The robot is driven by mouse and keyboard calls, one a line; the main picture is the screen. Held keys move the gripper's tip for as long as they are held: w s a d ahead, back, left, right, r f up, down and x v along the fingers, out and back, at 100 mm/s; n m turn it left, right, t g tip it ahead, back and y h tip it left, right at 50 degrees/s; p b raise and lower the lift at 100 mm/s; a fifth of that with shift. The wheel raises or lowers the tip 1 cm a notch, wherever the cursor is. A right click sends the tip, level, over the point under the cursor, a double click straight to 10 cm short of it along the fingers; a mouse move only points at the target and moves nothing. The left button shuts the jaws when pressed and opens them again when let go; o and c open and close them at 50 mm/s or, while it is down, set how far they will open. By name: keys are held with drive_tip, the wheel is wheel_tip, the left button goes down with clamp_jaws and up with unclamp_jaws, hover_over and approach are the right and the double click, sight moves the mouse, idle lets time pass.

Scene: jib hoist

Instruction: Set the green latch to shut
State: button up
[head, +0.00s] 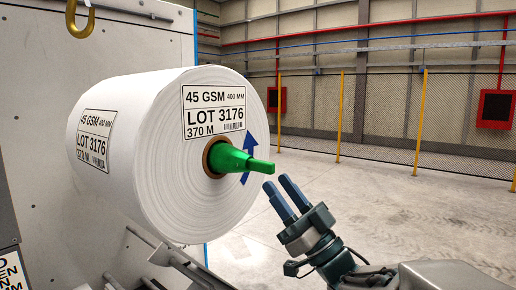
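The green latch (240,159) sticks out of the brown core at the near end face of a large white roll (150,150). It has a wide conical body and a thin tip pointing right. My gripper (280,190) is just below and right of the latch tip, apart from it. Its two blue-grey fingers point up and left with a gap between them, and nothing shows in the gap. The far part of the latch inside the core is hidden.
A yellow hook (80,18) hangs above the roll at the upper left. A grey metal cradle (180,262) lies under the roll. A pale panel (40,90) stands behind it. Yellow posts (420,122) with mesh fencing stand farther back. The floor at right is clear.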

sight(262, 161)
drive_tip(key=p+x, duration=0.2)
drive_tip(key=x, duration=0.6)
drive_tip(key=shift+r, duration=0.1)
drive_tip(key=shift+c, duration=0.3)
clamp_jaws()
